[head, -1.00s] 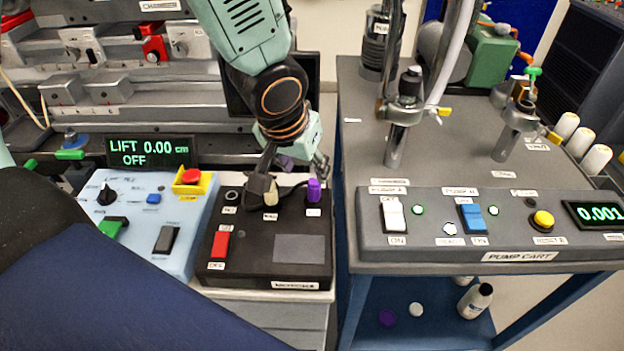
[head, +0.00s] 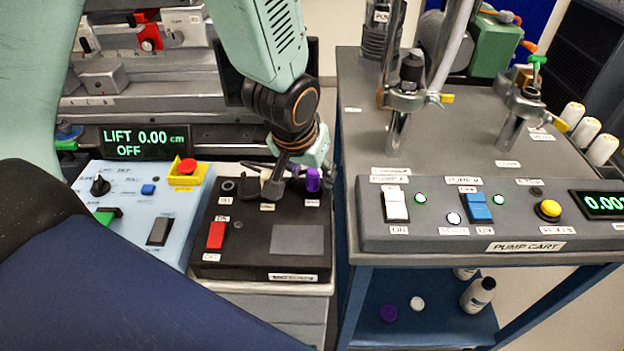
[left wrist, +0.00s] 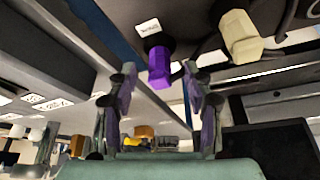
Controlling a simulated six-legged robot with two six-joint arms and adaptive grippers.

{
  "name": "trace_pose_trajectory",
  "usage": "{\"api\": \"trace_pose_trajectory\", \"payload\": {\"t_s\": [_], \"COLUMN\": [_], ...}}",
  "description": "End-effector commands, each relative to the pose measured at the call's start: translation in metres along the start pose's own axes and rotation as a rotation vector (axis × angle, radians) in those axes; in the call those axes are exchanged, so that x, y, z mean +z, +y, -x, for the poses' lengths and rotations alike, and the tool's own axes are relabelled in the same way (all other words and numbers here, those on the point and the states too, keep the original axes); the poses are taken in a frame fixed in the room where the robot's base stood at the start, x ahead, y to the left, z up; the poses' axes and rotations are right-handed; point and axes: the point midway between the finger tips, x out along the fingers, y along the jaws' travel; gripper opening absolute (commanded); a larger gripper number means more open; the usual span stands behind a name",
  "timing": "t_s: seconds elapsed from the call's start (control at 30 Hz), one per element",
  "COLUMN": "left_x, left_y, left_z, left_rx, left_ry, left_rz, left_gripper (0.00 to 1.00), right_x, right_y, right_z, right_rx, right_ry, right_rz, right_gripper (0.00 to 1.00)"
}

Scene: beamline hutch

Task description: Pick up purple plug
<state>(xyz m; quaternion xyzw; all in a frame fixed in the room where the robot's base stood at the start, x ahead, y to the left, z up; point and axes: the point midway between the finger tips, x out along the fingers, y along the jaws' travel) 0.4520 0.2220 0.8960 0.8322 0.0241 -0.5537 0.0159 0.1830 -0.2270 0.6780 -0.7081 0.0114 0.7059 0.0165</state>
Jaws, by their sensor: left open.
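The purple plug (head: 313,180) stands upright at the back right corner of the black control box (head: 225,262). My left gripper (head: 319,164) is just behind and beside the plug in the head view, its fingers partly hidden by the wrist and the plug. In the left wrist view, the purple plug (left wrist: 158,66) shows between the two open fingers of my left gripper (left wrist: 160,78), near their tips. I see a gap on both sides of it, so the gripper is not closed on it. My right gripper is not in view.
A cream plug (left wrist: 240,36) is close beside the purple one in the left wrist view. The box also has a red switch (head: 216,236). A pale blue lift panel (head: 130,215) is to the left; the grey pump cart (head: 440,160) is to the right across a narrow gap.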

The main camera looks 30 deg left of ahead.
Motion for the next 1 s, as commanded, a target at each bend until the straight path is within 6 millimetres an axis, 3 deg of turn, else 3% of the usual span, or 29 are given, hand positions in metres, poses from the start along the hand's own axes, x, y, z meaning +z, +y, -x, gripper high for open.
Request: {"api": "trace_pose_trajectory", "payload": {"t_s": [0.13, 0.43, 1.0], "left_x": [0.0007, -0.0003, -0.0001], "left_y": [-0.0005, -0.0006, -0.0006], "left_z": [-0.0138, -0.0139, -0.0138], "left_rx": [0.0, 0.0, 0.0], "left_ry": [-0.001, -0.001, -0.001], "left_rz": [0.0, 0.0, 0.0], "left_gripper": [0.51, 0.51, 0.03], "right_x": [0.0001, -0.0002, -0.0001], "right_y": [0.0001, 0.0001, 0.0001], "right_z": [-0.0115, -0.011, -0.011], "right_rx": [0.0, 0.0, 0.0], "right_ry": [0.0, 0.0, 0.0], "right_rz": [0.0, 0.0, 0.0], "right_gripper": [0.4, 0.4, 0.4]}}
